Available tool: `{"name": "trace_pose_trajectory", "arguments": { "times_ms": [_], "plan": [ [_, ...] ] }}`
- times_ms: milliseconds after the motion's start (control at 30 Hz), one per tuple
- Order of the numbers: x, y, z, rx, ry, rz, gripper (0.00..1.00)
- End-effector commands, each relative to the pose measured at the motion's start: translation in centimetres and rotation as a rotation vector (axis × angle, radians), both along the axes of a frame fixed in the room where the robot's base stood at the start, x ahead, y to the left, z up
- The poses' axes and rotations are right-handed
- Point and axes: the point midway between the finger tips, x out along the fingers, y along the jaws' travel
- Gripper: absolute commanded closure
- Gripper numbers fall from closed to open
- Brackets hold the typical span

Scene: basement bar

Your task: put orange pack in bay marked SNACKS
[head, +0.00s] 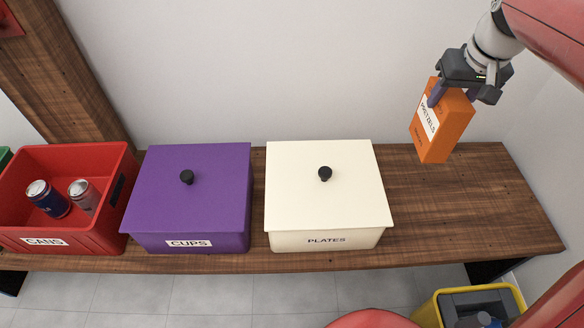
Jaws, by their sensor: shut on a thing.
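The orange pack (453,136) has a white label reading PRETZELS. My gripper (453,97) is shut on its upper end and holds it at the upper right, above the right part of the wooden bench. The pack hangs roughly upright with a slight tilt. No bay marked SNACKS shows in this view. The readable labels are CANS, CUPS and PLATES.
An open red CANS bin (108,215) holds two cans. A lidded purple CUPS box (190,215) and a lidded cream PLATES box (325,215) stand beside it. The bench (470,215) is bare at right. A yellow-rimmed bin (435,300) is at lower right.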

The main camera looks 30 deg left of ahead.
Motion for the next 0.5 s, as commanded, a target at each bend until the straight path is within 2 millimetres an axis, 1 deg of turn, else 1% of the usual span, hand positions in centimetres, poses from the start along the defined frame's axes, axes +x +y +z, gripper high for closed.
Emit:
{"name": "trace_pose_trajectory", "arguments": {
  "times_ms": [167,267,367,500],
  "plan": [
    [0.0,0.0,0.0,0.001,-0.001,0.000,0.93],
    [0.0,0.0,-0.7,-0.001,0.002,0.000,0.93],
    [-0.1,0.0,-2.6,-0.002,0.005,0.000,0.93],
    [-0.1,0.0,-6.3,-0.002,0.005,0.001,0.93]
  ]
}}
